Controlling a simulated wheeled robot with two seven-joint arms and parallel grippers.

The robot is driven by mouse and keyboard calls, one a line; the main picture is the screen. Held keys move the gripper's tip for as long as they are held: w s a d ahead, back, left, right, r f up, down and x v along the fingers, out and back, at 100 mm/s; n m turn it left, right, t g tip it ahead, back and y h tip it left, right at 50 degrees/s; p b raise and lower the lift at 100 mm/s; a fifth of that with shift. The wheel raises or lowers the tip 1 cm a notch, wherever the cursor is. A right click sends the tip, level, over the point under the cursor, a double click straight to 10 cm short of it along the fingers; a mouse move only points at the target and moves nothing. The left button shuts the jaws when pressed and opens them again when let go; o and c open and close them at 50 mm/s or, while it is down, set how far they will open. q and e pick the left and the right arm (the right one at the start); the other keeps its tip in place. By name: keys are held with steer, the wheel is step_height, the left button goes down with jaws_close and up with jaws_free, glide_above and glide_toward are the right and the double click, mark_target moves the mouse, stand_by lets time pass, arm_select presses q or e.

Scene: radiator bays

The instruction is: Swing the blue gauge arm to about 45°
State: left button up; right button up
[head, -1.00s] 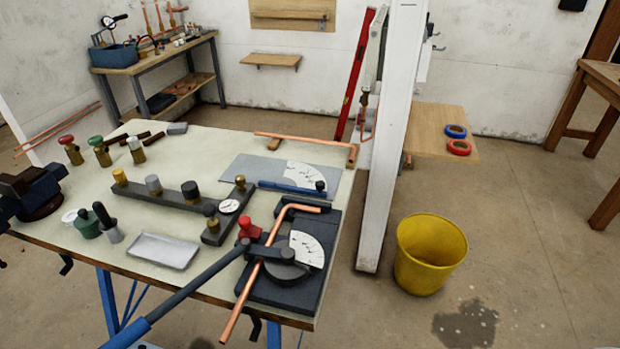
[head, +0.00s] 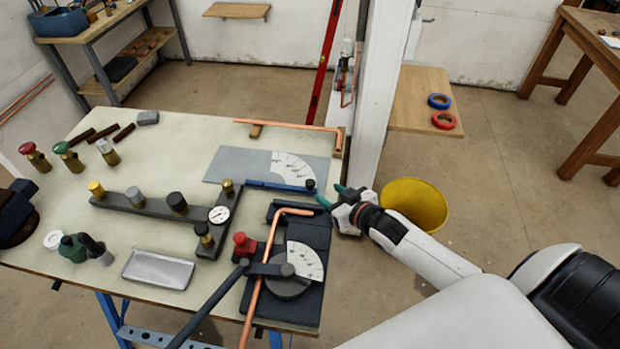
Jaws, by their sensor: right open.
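The blue gauge arm (head: 278,187) lies nearly flat along the near edge of a grey plate (head: 232,163) on the bench. A black knob (head: 310,184) stands at its right end. A white fan-shaped scale (head: 292,168) is on the plate just behind the arm. My right gripper (head: 331,195) is open, with green fingertips pointing left. It is just right of the knob, near the bench's right edge, and looks empty. I cannot tell whether it touches anything. My left gripper is not in view.
A pipe bender (head: 318,236) with a bent copper pipe (head: 258,285) stands in front of the plate. A copper pipe (head: 285,126) lies behind it. A white post (head: 375,120) rises by the bench's right edge. A yellow bucket (head: 420,205) stands on the floor.

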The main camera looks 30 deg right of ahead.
mark_target(312, 183)
steer(key=x, duration=0.4)
steer(key=shift+w, duration=0.35)
steer(key=x, duration=0.2)
steer(key=shift+w+a+f, duration=0.1)
steer(key=shift+w+f, duration=0.1)
steer(key=shift+w, duration=0.1)
steer(key=shift+w+a+f+p, duration=0.1)
steer(key=shift+w+f+p, duration=0.15)
steer(key=shift+w, duration=0.2)
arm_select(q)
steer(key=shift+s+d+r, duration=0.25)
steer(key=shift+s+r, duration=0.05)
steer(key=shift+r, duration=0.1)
arm_select(e)
steer(key=shift+c, duration=0.8)
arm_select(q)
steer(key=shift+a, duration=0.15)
arm_select(e)
jaws_close()
